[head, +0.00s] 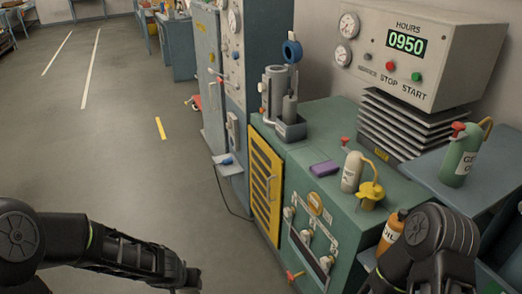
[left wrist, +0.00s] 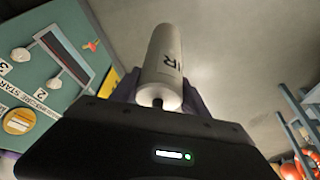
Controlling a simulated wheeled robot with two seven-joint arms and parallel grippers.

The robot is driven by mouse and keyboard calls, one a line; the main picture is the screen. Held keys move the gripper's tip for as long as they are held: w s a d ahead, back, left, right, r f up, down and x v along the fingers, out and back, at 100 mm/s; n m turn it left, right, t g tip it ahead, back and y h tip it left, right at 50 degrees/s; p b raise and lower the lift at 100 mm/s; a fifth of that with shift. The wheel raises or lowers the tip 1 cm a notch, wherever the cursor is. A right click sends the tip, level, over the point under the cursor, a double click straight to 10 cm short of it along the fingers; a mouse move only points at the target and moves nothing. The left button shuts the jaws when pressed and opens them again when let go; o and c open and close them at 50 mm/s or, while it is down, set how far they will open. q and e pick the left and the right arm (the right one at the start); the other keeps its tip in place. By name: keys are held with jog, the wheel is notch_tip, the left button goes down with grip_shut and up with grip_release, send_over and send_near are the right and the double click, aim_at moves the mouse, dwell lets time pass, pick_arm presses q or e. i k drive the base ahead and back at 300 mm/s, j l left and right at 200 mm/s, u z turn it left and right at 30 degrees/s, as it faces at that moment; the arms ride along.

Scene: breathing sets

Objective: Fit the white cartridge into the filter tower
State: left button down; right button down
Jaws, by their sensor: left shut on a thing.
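My left gripper (left wrist: 160,92) is shut on the white cartridge (left wrist: 163,62), a white cylinder with dark lettering, in the left wrist view. In the head view my left forearm reaches in at the bottom left; its gripper and the cartridge are not visible there. The filter tower (head: 273,92) looks like the grey metal cylinder at the back left corner of the green bench, with a blue ring-like cap (head: 292,50) raised above it. The held cartridge is well apart from it. My right arm shows at the bottom right; its gripper is out of view.
A green bottle (head: 464,152) stands at right. An orange bottle (head: 390,232) is near my right arm. Floor at left is clear.

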aim_at(276, 104)
jog(key=i+j, duration=2.55)
jog(key=i, duration=0.25)
jog(key=z, duration=2.8)
